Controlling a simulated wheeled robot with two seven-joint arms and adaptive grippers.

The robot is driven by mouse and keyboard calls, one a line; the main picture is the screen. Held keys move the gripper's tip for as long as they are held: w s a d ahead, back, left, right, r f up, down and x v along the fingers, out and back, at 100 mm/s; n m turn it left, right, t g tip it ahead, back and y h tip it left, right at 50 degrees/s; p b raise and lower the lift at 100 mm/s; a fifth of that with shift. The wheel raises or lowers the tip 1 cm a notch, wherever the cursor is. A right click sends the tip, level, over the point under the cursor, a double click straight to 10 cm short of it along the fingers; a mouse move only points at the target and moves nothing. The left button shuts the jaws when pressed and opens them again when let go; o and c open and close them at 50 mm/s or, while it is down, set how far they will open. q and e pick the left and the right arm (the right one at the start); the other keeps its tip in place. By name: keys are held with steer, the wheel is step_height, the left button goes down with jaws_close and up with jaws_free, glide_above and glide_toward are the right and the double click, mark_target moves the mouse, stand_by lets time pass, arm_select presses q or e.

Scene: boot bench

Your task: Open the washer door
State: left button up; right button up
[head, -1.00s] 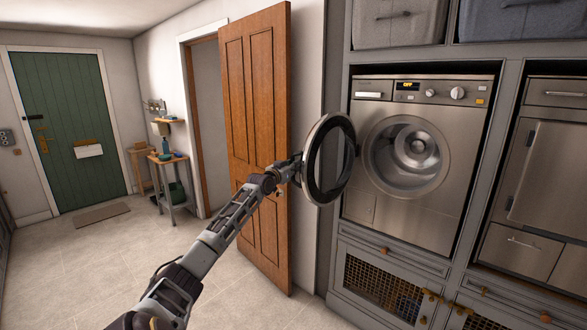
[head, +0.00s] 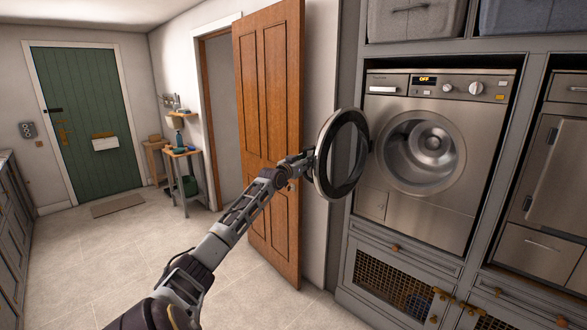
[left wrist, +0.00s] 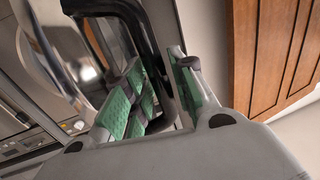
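The washer (head: 432,215) is a steel front-loader with its drum opening (head: 425,150) uncovered. Its round washer door (head: 325,180), a pale ring with a dark inner rim, is swung wide out to the left and seen at a slant. My left gripper (head: 308,164) is at the outer face of the door, near its left edge. In the left wrist view, the green-padded fingers (left wrist: 160,85) stand on either side of a black bar, the door's handle (left wrist: 150,40), and look closed on it. The exact contact is partly hidden. My right gripper is not in view.
A brown wooden door (head: 268,130) stands open close behind my left arm. Cabinet drawers and a mesh-front panel (head: 390,285) lie below the washer, with another steel appliance (head: 550,200) to its right. The tiled floor (head: 120,250) at left is clear.

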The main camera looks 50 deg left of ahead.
arm_select(q)
steer(key=v, duration=1.1)
steer(key=shift+s, duration=0.4)
stand_by(0.6)
steer(key=shift+r, duration=0.15)
stand_by(0.5)
